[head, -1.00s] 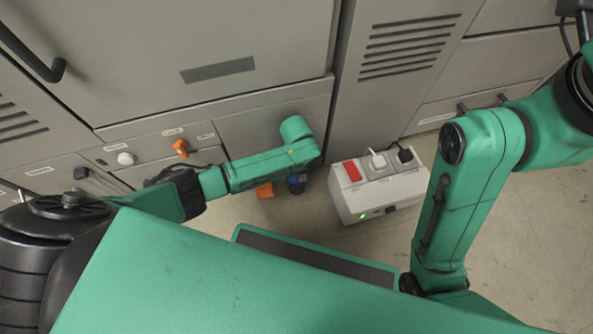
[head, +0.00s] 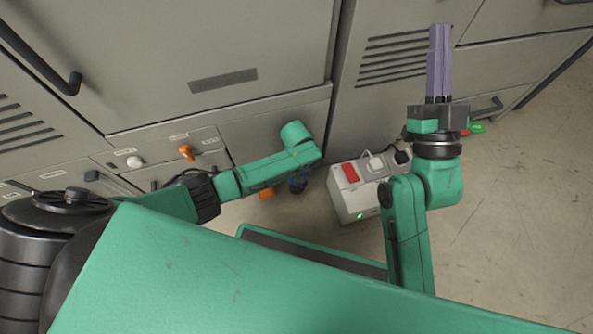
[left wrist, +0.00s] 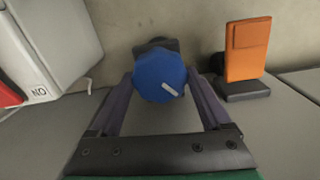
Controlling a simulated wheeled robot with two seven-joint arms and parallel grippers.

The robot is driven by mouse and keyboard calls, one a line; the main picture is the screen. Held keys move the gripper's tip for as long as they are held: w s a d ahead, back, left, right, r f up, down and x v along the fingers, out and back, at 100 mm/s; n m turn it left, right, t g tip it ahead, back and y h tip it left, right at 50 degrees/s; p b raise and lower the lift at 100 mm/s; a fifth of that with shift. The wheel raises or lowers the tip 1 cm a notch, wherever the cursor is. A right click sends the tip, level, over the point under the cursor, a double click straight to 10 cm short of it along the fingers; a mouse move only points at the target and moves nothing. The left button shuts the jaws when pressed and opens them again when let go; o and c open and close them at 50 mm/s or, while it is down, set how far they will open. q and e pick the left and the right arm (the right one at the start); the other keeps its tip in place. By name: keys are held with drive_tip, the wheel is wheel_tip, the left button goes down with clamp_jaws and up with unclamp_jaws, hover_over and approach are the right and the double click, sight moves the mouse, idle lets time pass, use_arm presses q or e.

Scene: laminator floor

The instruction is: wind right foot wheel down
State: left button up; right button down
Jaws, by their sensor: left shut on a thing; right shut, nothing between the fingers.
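A blue foot wheel (left wrist: 158,78) with a white mark on its face sits low between the fingers of my left gripper (left wrist: 166,88) in the left wrist view. That gripper is shut on the wheel, a finger at each side. My right gripper (head: 440,28) is raised at the upper right of the head view, fingers together and empty, in front of the vented cabinet panel.
An orange pedal-like block (left wrist: 247,48) stands right of the wheel in the left wrist view. A white box (head: 352,204) with a red switch, plugs and a green light stands on the floor. Grey cabinets (head: 270,40) line the back. Floor at the right (head: 530,190) is clear.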

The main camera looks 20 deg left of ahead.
use_arm(q)
drive_tip(key=shift+w+r+m+p, duration=0.25)
drive_tip(key=shift+m+p, duration=0.05)
drive_tip(key=shift+p, duration=0.2)
drive_tip(key=shift+s+d+f+m+p, duration=0.1)
drive_tip(key=shift+s+m+p, duration=0.05)
drive_tip(key=shift+m+p, duration=0.45)
use_arm(e)
wheel_tip(320, 180, down, 21)
drive_tip(key=s+a+m+g+h, duration=0.1)
drive_tip(key=s+a+g+h, duration=0.1)
drive_tip(key=g, duration=0.4)
drive_tip(key=shift+s+a+f+m+g, duration=0.2)
drive_tip(key=shift+m+g, duration=0.1)
drive_tip(key=shift+g, duration=0.1)
use_arm(q)
drive_tip(key=o, duration=1.2)
drive_tip(key=shift+s+f, duration=0.1)
drive_tip(key=shift+s, duration=0.05)
use_arm(e)
drive_tip(key=shift+r, duration=0.1)
drive_tip(key=shift+h, duration=0.3)
